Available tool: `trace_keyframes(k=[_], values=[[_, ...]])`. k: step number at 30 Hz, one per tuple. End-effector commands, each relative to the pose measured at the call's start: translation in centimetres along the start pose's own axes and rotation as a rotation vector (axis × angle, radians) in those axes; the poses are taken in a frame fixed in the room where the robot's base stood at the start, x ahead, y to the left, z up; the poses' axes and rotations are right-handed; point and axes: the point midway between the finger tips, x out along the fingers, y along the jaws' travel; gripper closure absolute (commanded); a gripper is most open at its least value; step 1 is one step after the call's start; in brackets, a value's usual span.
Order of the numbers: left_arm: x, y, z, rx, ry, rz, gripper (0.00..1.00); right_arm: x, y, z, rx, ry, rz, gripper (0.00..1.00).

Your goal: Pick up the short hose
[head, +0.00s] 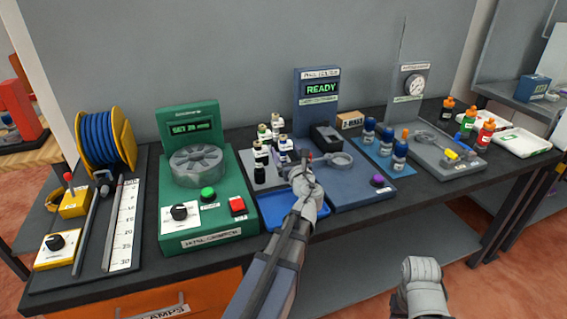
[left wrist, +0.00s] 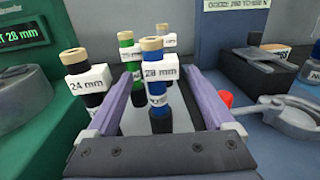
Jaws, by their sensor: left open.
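My left gripper (head: 304,160) is over the middle of the bench, beside a group of labelled cylinders. In the left wrist view its purple fingers (left wrist: 160,100) are apart. A blue cylinder with a beige top, labelled 28 mm (left wrist: 158,85), appears between them, untouched as far as I can see. A black cylinder labelled 24 mm (left wrist: 88,80) is to the left and a green one (left wrist: 128,55) is behind. I cannot tell for sure which thing is the short hose. My right gripper is not visible; only part of my right arm shows at the lower right.
A green machine (head: 200,225) stands left of the cylinders, a blue READY station (head: 345,195) to the right. A blue tray (head: 280,217) lies at the front. A blue hose reel (head: 103,142) and a ruler (head: 122,225) are far left. Bottles (head: 484,135) stand at right.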

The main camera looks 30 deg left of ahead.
Motion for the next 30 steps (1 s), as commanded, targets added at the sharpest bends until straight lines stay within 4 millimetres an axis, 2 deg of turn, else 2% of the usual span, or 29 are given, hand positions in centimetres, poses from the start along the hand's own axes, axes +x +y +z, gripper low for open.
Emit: trace_keyframes(k=[8,14,18,25,30], values=[[1.2,-0.1,0.2,-0.002,0.001,0.000,0.12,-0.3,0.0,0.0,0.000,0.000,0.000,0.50],[4.0,-0.3,0.9,-0.002,0.001,0.002,0.12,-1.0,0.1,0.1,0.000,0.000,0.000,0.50],[5.6,-0.3,0.7,-0.002,0.001,0.001,0.12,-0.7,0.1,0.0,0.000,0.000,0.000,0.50],[5.6,-0.2,0.7,-0.002,0.001,0.000,0.12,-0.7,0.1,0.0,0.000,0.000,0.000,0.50],[5.5,-0.2,0.7,-0.002,0.001,0.000,0.32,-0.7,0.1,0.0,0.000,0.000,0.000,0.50]])
